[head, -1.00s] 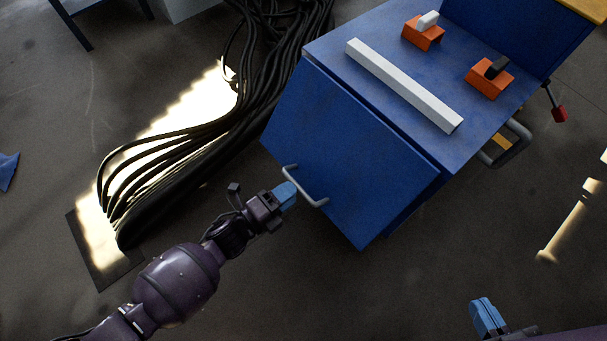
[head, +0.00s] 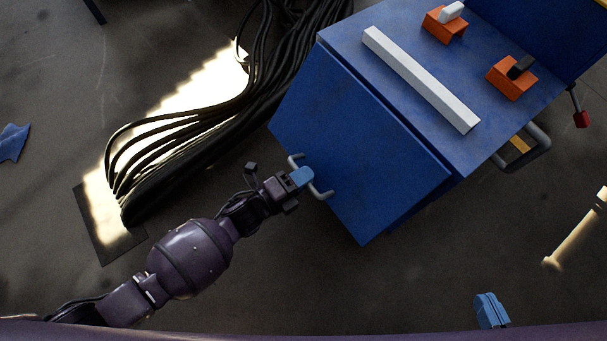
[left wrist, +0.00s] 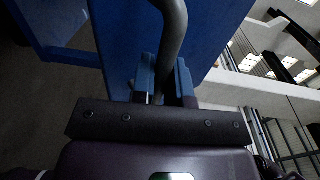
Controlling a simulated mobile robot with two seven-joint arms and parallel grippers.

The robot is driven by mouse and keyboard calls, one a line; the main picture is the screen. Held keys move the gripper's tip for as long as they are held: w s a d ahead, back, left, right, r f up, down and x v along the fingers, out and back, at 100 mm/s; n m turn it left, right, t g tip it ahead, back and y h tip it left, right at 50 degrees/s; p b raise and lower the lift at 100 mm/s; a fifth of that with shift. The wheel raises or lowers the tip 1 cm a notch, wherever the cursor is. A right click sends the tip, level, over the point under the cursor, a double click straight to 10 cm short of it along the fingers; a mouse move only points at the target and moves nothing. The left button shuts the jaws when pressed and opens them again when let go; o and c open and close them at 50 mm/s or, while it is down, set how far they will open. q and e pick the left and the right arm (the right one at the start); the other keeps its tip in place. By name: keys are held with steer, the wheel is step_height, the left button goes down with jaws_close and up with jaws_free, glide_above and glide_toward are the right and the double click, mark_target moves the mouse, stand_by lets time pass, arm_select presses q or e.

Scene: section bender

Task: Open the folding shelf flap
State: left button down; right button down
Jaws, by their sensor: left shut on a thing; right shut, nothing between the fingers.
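The folding shelf flap (head: 350,150) is a blue panel at the front of the blue machine, below its top edge in the head view. A grey bar handle (head: 325,194) stands out from the flap's outer edge. My left gripper (head: 303,178) is at this handle. In the left wrist view, its blue fingers (left wrist: 163,85) are shut on the grey handle (left wrist: 175,30), one on each side. My right gripper (head: 490,310) shows only its blue fingertips at the bottom right of the head view, shut and empty, well apart from the flap.
The machine's blue top (head: 400,45) carries a white bar (head: 420,80) and two orange blocks, one near the back (head: 445,24) and one at the right (head: 511,80). A bundle of black cables (head: 225,125) lies left of the flap. The floor in front is clear.

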arm_select(q)
steer(key=shift+r, duration=0.1)
